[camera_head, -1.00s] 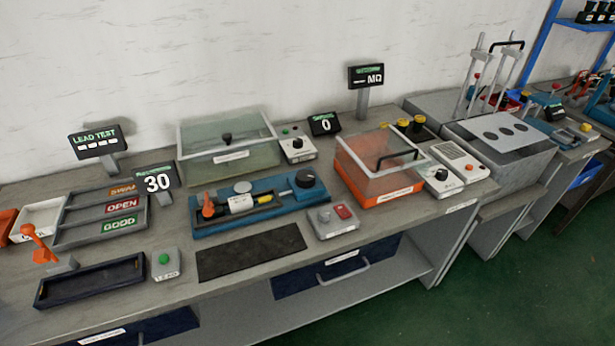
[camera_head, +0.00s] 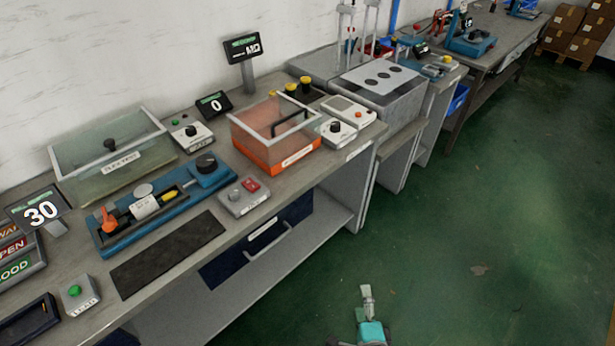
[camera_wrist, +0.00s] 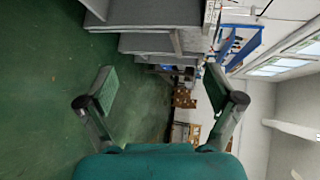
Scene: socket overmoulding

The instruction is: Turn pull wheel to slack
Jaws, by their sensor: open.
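A blue fixture (camera_head: 115,236) lies on the bench in the head view. It carries a black round wheel or knob (camera_head: 206,162) at its right end, the likeliest pull wheel. Along it are an orange lever (camera_head: 109,222), a white labelled block (camera_head: 144,207) and a yellow piece (camera_head: 169,195). The wheel's turn position is too small to read. My gripper (camera_head: 367,298) is over the green floor in front of the bench, well away from the fixture. In the wrist view my gripper (camera_wrist: 165,92) is open, with nothing between its fingers.
A display reading 30 (camera_head: 41,211) and one reading 0 (camera_head: 216,105) stand on the bench.

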